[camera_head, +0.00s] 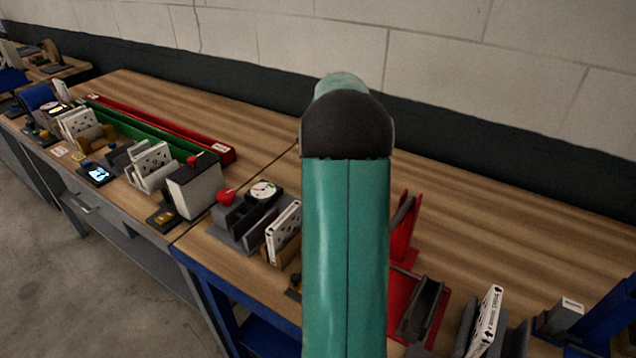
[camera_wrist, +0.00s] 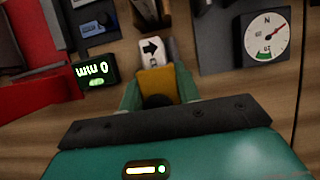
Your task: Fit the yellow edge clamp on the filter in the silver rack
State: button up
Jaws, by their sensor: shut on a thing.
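My gripper (camera_wrist: 158,92) is in the wrist view, its green fingers closed on the yellow edge clamp (camera_wrist: 157,84). Just beyond the clamp, in line with it, is a white filter edge with a black arrow (camera_wrist: 152,50). The clamp's front overlaps this edge in the view; I cannot tell whether they touch. In the head view my teal arm fills the centre, and gripper and clamp are hidden. White filters stand upright in a rack left of my arm (camera_head: 284,230) and in a grey rack at lower right (camera_head: 488,320). I cannot tell which rack is the silver one.
In the wrist view a round dial with a red needle (camera_wrist: 266,38) is at right, a black box with a lit readout (camera_wrist: 95,72) at left, beside red parts (camera_wrist: 38,98). In the head view a red holder (camera_head: 403,235) stands right of my arm. The bench behind is clear.

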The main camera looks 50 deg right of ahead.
jog(key=shift+f, duration=0.15)
jog(key=o, duration=1.2)
jog(key=shift+c, duration=0.2)
jog(key=v, duration=1.3)
jog(key=shift+r, duration=0.4)
jog(key=shift+d, duration=0.1)
notch_tip(320, 180, up, 7)
